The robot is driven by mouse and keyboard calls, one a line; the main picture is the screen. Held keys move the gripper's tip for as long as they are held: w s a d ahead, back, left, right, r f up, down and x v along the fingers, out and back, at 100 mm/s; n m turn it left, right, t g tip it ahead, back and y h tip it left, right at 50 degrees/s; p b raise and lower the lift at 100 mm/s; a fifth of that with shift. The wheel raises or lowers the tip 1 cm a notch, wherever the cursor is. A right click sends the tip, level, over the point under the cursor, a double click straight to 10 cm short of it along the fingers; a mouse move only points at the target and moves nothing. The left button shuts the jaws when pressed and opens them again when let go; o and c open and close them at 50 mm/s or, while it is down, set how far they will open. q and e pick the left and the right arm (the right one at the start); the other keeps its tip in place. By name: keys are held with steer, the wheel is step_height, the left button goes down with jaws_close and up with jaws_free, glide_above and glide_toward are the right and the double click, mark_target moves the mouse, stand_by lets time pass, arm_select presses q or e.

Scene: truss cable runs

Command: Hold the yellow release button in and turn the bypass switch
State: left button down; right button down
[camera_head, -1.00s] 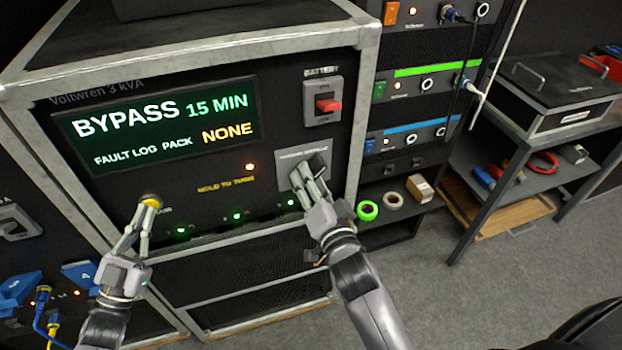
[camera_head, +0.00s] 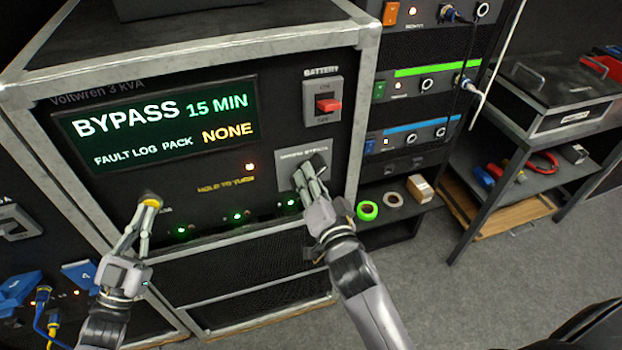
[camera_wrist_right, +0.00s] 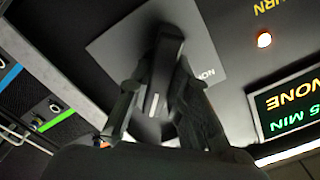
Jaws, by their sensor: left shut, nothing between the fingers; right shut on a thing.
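The yellow release button (camera_head: 150,199) is on the black panel under the display, at the left. My left gripper (camera_head: 147,208) is shut and empty, its fingertips against the button, covering part of it. The bypass switch (camera_head: 313,167) is a dark handle on a grey plate (camera_head: 291,164) at the panel's right. My right gripper (camera_head: 312,184) is shut on the switch handle. In the right wrist view the handle (camera_wrist_right: 166,65) stands between the two fingers (camera_wrist_right: 160,105), over the grey plate.
The display (camera_head: 160,122) reads BYPASS 15 MIN, FAULT LOG PACK NONE. A red battery switch (camera_head: 328,105) sits above the bypass plate. An amber light (camera_head: 249,167) glows above HOLD TO TURN. Tape rolls (camera_head: 367,210) lie on a shelf at the right.

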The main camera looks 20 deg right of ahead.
steer(key=shift+n, duration=0.3)
steer(key=n, duration=0.9)
steer(key=shift+n, duration=4.1)
steer(key=c, duration=1.5)
jaws_free()
